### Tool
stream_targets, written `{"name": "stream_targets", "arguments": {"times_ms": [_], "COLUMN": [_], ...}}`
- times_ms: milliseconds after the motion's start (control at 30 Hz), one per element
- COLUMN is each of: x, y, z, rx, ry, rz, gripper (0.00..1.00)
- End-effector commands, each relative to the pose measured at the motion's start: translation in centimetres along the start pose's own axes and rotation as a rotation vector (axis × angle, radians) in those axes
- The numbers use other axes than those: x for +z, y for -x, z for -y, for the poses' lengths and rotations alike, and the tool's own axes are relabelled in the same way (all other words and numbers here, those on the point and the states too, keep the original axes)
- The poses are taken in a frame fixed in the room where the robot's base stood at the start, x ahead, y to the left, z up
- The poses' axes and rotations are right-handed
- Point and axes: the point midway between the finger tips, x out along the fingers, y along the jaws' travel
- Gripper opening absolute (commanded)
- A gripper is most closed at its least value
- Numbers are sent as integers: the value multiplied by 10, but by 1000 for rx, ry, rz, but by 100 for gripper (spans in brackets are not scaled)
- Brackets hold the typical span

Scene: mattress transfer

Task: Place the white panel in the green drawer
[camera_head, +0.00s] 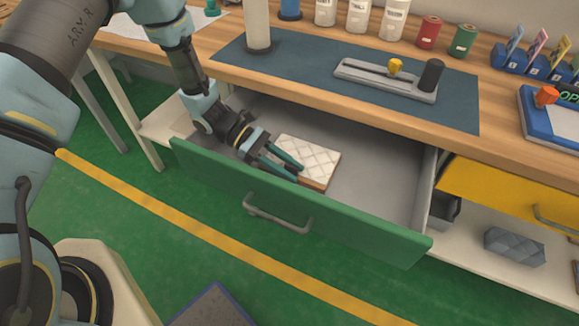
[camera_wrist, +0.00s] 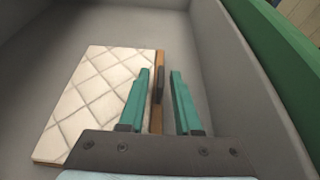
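The white panel (camera_head: 309,157) is a flat, quilted white piece with a brown-orange edge. It lies inside the pulled-out green drawer (camera_head: 370,235), on the drawer's grey floor. My gripper (camera_head: 294,169) is down in the drawer at the panel's near left side. In the wrist view the panel (camera_wrist: 95,95) lies to the left and the gripper fingers (camera_wrist: 160,90) stand apart, with a dark piece on the panel's brown edge between them. The left finger overlaps the panel's top in the picture. I cannot tell whether the fingers touch the panel.
The wooden workbench (camera_head: 230,75) with a dark blue mat overhangs the back of the drawer. The yellow drawer (camera_head: 505,190) is at the right, above a shelf with a grey faceted block (camera_head: 514,247). The drawer floor right of the panel is clear.

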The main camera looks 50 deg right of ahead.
Motion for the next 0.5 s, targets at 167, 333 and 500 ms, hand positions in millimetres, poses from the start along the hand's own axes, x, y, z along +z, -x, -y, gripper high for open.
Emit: {"name": "stream_targets", "arguments": {"times_ms": [167,333,500], "x": [0,0,-1], "y": [0,2,22], "z": [0,0,-2], "rx": [0,1,5], "ry": [0,0,-3], "rz": [1,1,-1], "gripper": [40,40,40]}}
